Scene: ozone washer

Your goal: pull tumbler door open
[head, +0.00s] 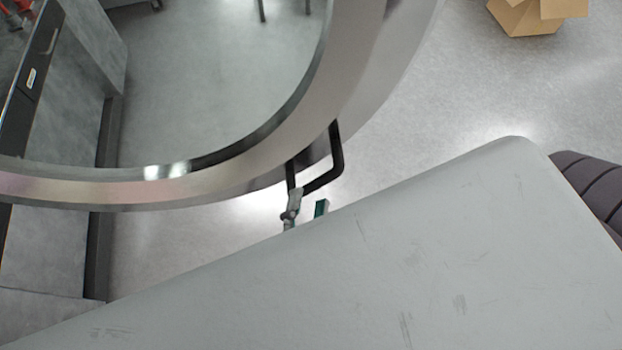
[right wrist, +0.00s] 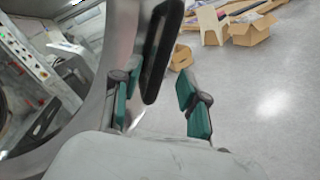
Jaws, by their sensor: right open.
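The tumbler door is a large round metal ring (head: 235,187) around a see-through pane in the head view. Its black bar handle (head: 337,152) sticks out from the lower right of the ring. My right gripper (head: 306,209) is open just below the handle, its green-padded fingers partly hidden by my own pale arm housing. In the right wrist view, the handle (right wrist: 163,50) reaches down toward the gap between the two open fingers (right wrist: 158,104). Whether it touches a finger I cannot tell. The door edge (right wrist: 105,90) is close to the left finger. My left gripper is not in view.
A grey cabinet or machine side (head: 60,245) stands at the left. A panel with several buttons (right wrist: 35,65) shows in the right wrist view. Cardboard boxes (head: 535,15) lie on the floor farther off. The grey floor (head: 480,90) right of the door is clear.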

